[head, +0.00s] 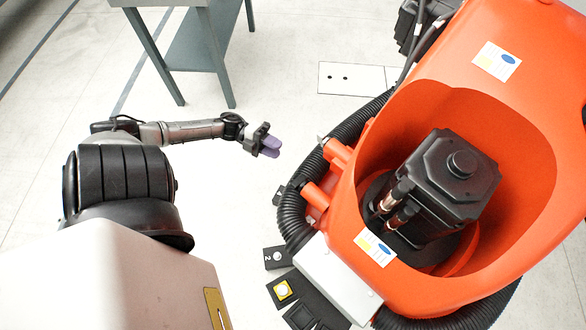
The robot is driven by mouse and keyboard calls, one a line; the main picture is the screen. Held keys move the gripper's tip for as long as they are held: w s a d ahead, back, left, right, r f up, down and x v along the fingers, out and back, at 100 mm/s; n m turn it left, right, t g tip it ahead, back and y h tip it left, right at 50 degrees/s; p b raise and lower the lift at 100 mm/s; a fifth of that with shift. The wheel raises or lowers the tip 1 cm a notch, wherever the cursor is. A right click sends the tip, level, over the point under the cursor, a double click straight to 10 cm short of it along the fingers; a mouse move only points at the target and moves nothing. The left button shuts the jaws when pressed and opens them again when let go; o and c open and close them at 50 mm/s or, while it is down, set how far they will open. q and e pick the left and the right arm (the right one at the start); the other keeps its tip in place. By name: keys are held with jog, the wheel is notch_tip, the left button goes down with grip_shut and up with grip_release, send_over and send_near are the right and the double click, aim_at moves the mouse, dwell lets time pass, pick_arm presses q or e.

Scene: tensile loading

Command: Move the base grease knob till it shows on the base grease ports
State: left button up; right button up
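My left gripper (272,147) has purple fingertips and hangs in free space left of a large orange machine (440,45). Its two fingers lie close together; I cannot tell whether a gap is left between them. It seems to hold nothing and is apart from the machine. At the machine's base, a black plate marked 2 (275,258) carries a pale round button-like part. I cannot tell which part is the base grease knob or the grease ports. My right gripper is not in view.
Black ribbed hose (291,218) curves around the machine's left side, with two orange stubs (316,195) beside it. A black motor (455,175) sits in the orange housing. A grey-green table (195,45) stands at the back. The floor left of the machine is clear.

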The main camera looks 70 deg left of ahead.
aim_at(300, 182)
pick_arm(q)
jog(key=s+a+f+m+g+h+b, duration=0.2)
jog(key=s+a+f+m+g+b, duration=0.1)
jog(key=f+g+b, duration=0.15)
jog(key=r+b+x, duration=0.1)
jog(key=b+x, duration=0.3)
jog(key=x, duration=0.9)
jog(key=shift+w+d+t, duration=0.2)
jog(key=shift+d+t, duration=0.1)
jog(key=shift+t, duration=0.15)
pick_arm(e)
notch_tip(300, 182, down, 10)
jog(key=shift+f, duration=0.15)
pick_arm(q)
jog(key=shift+c, duration=0.4)
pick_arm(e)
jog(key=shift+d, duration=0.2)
pick_arm(q)
grip_shut()
